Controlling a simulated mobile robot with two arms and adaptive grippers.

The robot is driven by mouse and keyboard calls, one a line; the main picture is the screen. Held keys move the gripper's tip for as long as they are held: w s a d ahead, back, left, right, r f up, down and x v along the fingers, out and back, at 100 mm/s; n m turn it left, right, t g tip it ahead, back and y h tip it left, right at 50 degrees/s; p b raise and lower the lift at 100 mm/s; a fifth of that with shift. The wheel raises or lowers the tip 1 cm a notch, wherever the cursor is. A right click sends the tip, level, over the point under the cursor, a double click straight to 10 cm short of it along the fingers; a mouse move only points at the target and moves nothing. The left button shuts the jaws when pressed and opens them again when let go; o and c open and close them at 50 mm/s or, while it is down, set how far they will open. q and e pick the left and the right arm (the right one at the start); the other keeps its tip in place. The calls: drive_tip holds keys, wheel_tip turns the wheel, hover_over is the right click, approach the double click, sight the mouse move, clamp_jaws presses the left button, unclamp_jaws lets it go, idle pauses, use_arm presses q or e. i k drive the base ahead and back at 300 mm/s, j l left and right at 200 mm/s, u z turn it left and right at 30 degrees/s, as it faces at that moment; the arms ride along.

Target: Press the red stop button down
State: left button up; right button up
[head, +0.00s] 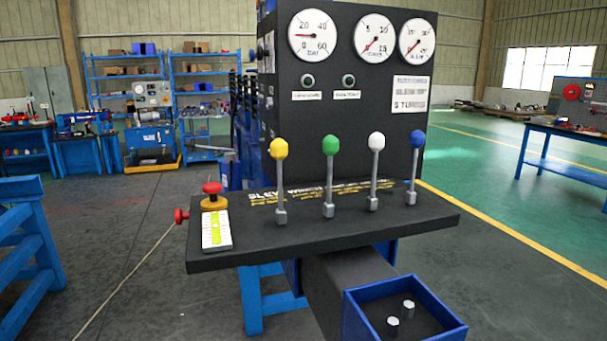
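The red stop button (212,187) is a mushroom knob on a yellow base (214,203). It stands at the back left corner of the black console shelf (330,238). The red cap appears raised above its base. Neither of my grippers shows in the head view. Nothing covers the button.
Levers with yellow (279,147), green (330,146), white (376,140) and blue (417,138) knobs stand right of the button. Another red knob (181,216) sticks out at the shelf's left edge. A white-and-yellow plate (217,230) lies in front. A blue bin (405,317) sits below.

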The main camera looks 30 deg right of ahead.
sight(211, 188)
drive_tip(key=i+j+z, duration=0.15)
drive_tip(key=z, duration=0.25)
drive_tip(key=i+j+z, duration=0.25)
drive_tip(key=z, duration=0.15)
drive_tip(key=i+j+z, duration=0.2)
drive_tip(key=z, duration=0.25)
drive_tip(key=i+j+z, duration=0.1)
drive_tip(key=j+z, duration=0.7)
drive_tip(key=l, duration=0.35)
drive_tip(key=i, duration=0.05)
